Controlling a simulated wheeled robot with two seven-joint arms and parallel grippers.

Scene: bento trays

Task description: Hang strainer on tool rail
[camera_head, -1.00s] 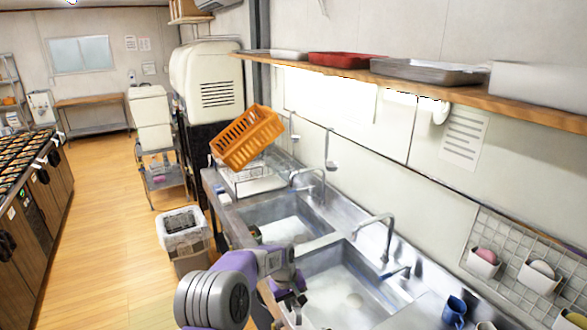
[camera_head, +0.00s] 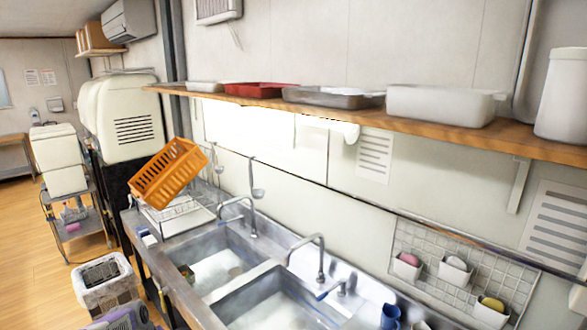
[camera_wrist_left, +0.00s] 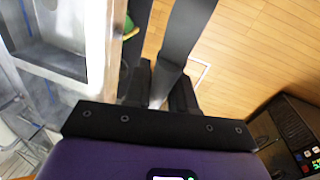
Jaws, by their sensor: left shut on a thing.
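My left gripper (camera_wrist_left: 160,95) shows in the left wrist view, with its fingers shut on a long, dark grey, handle-like piece (camera_wrist_left: 187,45). I cannot see a mesh bowl, so I cannot confirm that this is the strainer. The held piece is over the floor beside the sink. In the head view only part of my left arm shows at the bottom left, and its gripper is out of frame. The tool rail (camera_head: 330,187) is a thin dark line along the wall above the sinks. My right gripper is not in view.
A double sink (camera_head: 225,255) with taps runs under the rail. An orange basket (camera_head: 168,174) sits tilted at the counter's far end. A wooden shelf (camera_head: 440,133) holds trays above. A wire grid (camera_head: 465,250) with cups hangs at right. A bin (camera_head: 103,284) stands on the floor.

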